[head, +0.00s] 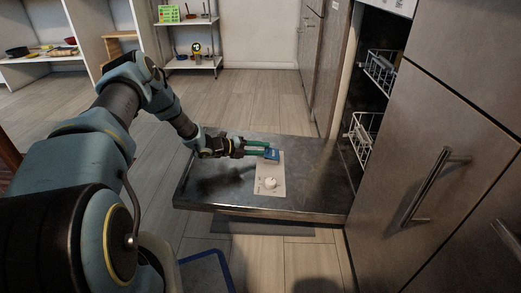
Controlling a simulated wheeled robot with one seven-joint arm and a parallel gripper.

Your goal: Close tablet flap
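The dishwasher door (318,180) lies folded down flat, inner side up. A pale dispenser panel (264,190) with a round white knob (270,183) is set in it. At the panel's far end is a small blue part (272,155), which looks like the tablet flap or its compartment. Its exact angle is too small to tell. My gripper (268,148) reaches in from the left over the door, right at the blue part. Its two green fingers look apart, with a gap between them. Whether a finger touches the blue part cannot be told.
The dishwasher opening with white wire racks (362,130) is at the right of the door. Cabinet fronts with a bar handle (435,185) stand at the near right. Shelves (190,45) stand far back. The wooden floor (250,105) behind the door is clear.

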